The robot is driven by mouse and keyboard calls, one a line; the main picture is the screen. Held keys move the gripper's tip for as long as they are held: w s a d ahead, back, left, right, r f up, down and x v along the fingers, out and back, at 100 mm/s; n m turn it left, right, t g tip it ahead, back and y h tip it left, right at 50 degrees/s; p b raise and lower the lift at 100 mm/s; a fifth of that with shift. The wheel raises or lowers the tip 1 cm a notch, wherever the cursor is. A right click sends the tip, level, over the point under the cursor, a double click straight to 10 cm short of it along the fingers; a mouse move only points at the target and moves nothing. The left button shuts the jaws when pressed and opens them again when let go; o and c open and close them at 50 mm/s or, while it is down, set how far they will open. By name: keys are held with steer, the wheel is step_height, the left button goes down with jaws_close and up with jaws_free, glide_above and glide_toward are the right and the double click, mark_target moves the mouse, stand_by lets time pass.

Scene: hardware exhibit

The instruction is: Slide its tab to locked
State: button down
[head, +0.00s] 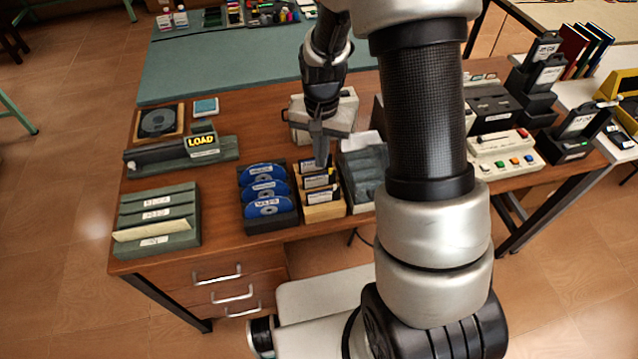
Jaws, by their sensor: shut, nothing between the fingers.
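My gripper (321,158) points down above the back of a light wooden holder (325,212) on the brown desk. Its fingers are shut with nothing between them. Several dark cards with pale and yellow labels stand in the holder; a front card (319,196) shows clearly. The fingertips overlap the rearmost card in this view, and I cannot tell whether they touch it. No sliding tab or locked mark can be made out at this size, on the cards or elsewhere.
A black rack of blue discs (265,188) stands left of the holder, and a grey-green tray (365,170) right of it. A pale machine (340,118) stands behind. A "LOAD" sign (202,141) and file tray (157,217) are left. My arm hides the desk's middle right.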

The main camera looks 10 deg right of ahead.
steer(key=shift+f+b, duration=0.95)
steer(key=shift+f, duration=0.35)
steer(key=shift+s+d, duration=0.1)
steer(key=shift+d, duration=1.05)
stand_by(0.9)
steer(key=shift+a, duration=0.25)
step_height(320, 180, up, 7)
steer(key=p, duration=0.4)
steer(key=shift+p, duration=0.3)
steer(key=shift+a, duration=0.1)
stand_by(0.4)
step_height(320, 180, up, 15)
steer(key=n+t, duration=0.2)
glide_above(330, 169)
steer(key=s+a, duration=0.2)
steer(key=s, duration=0.3)
steer(key=s+r+n+t, duration=0.3)
steer(key=s+r+n, duration=0.1)
steer(key=s+r, duration=0.6)
steer(key=s, duration=0.3)
steer(key=shift+t, duration=0.3)
